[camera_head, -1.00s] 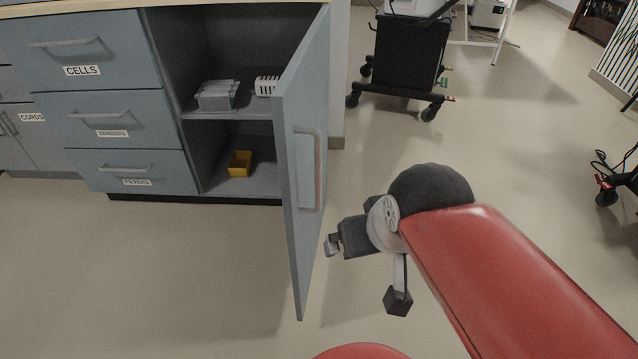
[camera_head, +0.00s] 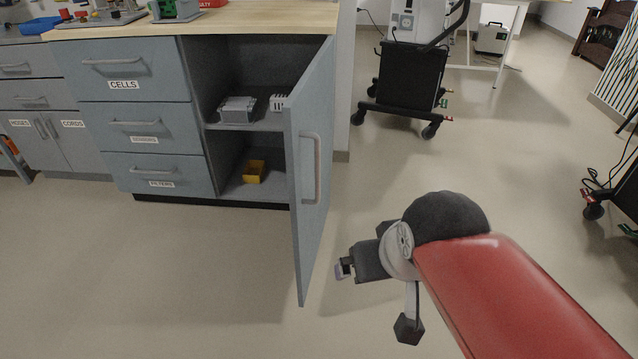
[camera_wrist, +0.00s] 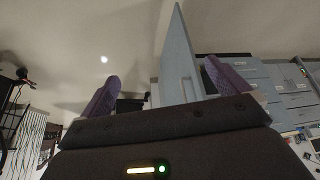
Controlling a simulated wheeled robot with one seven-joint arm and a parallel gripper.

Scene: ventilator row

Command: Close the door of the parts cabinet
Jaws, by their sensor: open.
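The parts cabinet's blue-grey door (camera_head: 312,175) stands wide open, swung out toward me, with a vertical bar handle (camera_head: 317,168) on its right-hand face. Inside the cabinet (camera_head: 250,60) are two shelves with grey and white parts above and a small yellow bin (camera_head: 254,171) below. My gripper (camera_head: 343,269) is to the right of the door's lower part, apart from it in the picture. In the wrist view my gripper (camera_wrist: 155,95) has its two purple fingers wide apart and empty, with the door (camera_wrist: 178,62) showing beyond and between them.
Labelled drawers (camera_head: 135,120) stand left of the opening, under a wooden worktop (camera_head: 230,18) with items on it. A black wheeled cart (camera_head: 410,75) stands behind, to the right of the door. Another wheeled stand (camera_head: 620,180) is at the far right. The floor between is clear.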

